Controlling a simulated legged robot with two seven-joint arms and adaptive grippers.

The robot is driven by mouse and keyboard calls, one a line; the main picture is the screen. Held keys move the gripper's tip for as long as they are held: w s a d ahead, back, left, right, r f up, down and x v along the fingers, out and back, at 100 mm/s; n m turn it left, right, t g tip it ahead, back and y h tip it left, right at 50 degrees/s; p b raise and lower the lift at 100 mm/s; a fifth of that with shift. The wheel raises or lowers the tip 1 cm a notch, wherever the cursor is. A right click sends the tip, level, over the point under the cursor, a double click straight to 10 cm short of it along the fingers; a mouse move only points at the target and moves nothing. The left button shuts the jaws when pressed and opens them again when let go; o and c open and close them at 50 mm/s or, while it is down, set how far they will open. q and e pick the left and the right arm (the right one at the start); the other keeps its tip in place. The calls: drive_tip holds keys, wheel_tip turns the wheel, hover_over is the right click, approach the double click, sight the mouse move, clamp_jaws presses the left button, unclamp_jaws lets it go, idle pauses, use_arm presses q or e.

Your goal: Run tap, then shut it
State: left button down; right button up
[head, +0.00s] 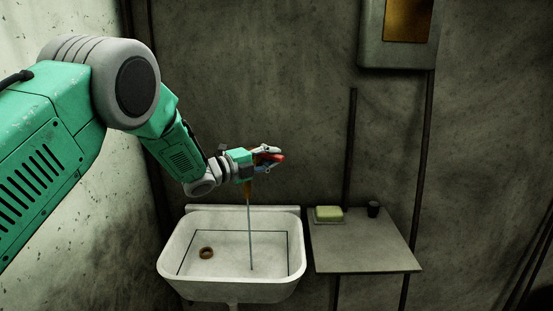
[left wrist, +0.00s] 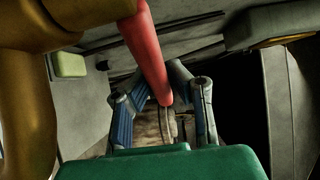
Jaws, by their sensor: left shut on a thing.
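The tap (left wrist: 25,110) is a brass-coloured pipe in the left wrist view. Its red lever handle (left wrist: 148,52) runs down between the fingers of my left gripper (left wrist: 163,105). In the head view my left gripper (head: 266,157) is above the back of the sink, shut on the red handle (head: 274,158). A thin stream of water (head: 250,235) falls from the tap into the white sink (head: 167,262). Most of the tap body is hidden behind the gripper in the head view. My right gripper is in neither view.
A brown ring (head: 206,253) lies in the sink on the left. A grey shelf (head: 365,255) to the right holds a green soap block (head: 329,213) and a dark cup (head: 373,209). A wall box (head: 398,55) hangs above; dark pipes run down the wall.

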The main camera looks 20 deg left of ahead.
use_arm(q)
drive_tip(key=shift+s+a+f+m+g+h+b, duration=0.2)
drive_tip(key=shift+s+m+g+h, duration=0.2)
drive_tip(key=shift+m+g+h, duration=0.2)
drive_tip(key=shift+s+a+f+m+g+h+b, duration=0.1)
drive_tip(key=shift+s+a+m+g+h+b, duration=0.1)
drive_tip(key=shift+s+m+g+h, duration=0.25)
drive_tip(key=shift+w+r+g, duration=0.1)
drive_tip(key=shift+g, duration=0.15)
drive_tip(key=c, duration=1.5)
unclamp_jaws()
drive_tip(key=shift+c, duration=0.2)
drive_tip(key=shift+w+a, duration=0.1)
drive_tip(key=shift+w, duration=0.05)
drive_tip(key=shift+a, duration=0.15)
drive_tip(key=v, duration=1.2)
drive_tip(key=shift+f, duration=0.3)
